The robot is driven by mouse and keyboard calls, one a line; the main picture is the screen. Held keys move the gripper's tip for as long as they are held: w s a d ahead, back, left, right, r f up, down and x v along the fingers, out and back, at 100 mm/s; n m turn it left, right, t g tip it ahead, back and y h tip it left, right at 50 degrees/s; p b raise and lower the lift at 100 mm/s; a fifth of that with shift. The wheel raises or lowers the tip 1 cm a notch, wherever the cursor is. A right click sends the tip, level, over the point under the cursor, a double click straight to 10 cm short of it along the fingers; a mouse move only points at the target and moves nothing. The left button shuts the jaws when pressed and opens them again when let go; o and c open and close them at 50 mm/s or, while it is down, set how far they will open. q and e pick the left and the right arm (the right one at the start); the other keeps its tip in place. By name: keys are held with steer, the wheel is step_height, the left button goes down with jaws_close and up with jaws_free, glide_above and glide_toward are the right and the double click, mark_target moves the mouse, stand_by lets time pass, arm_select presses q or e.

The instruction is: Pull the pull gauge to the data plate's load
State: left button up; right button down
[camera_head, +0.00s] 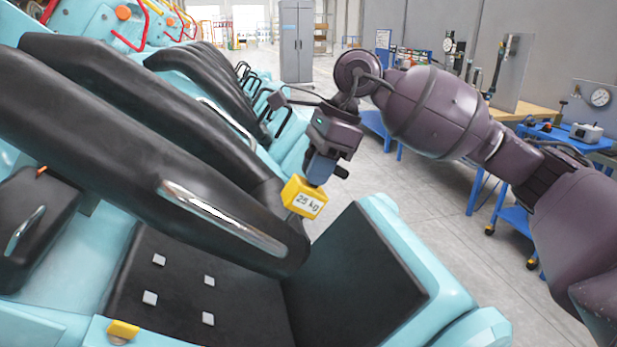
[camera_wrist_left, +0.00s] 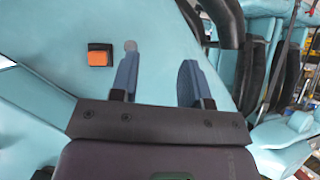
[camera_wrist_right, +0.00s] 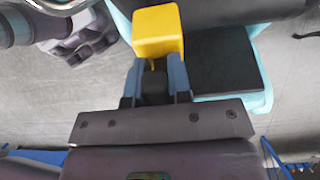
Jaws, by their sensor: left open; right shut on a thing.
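A yellow box (camera_head: 304,198) with a white face reading "25 kg" looks like the pull gauge. It is beside the end of a black padded lap bar (camera_head: 150,150) with a metal grab handle (camera_head: 222,219). My right gripper (camera_head: 319,173) is shut on the gauge's dark grip (camera_wrist_right: 154,88); the yellow body (camera_wrist_right: 158,32) shows beyond the fingertips in the right wrist view. I cannot tell whether the gauge is hooked to the bar. My left gripper (camera_wrist_left: 157,68) is open and empty near turquoise bodywork in the left wrist view. I cannot make out a data plate.
A black seat (camera_head: 355,270) in a turquoise car shell lies below the gauge. More cars with black bars stand behind. Blue workbenches (camera_head: 565,135) with a dial and tools stand at the right. Grey floor between is open. An orange square (camera_wrist_left: 100,55) sits near my left gripper.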

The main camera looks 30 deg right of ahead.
steer(key=c, duration=1.1)
jaws_free()
steer(key=shift+d+r, duration=0.25)
steer(key=shift+r, duration=0.1)
steer(key=shift+o, duration=0.3)
steer(key=shift+f, duration=0.1)
steer(key=v, duration=1)
steer(key=shift+d+r, duration=0.15)
steer(key=shift+r, duration=0.2)
steer(key=shift+s, duration=0.1)
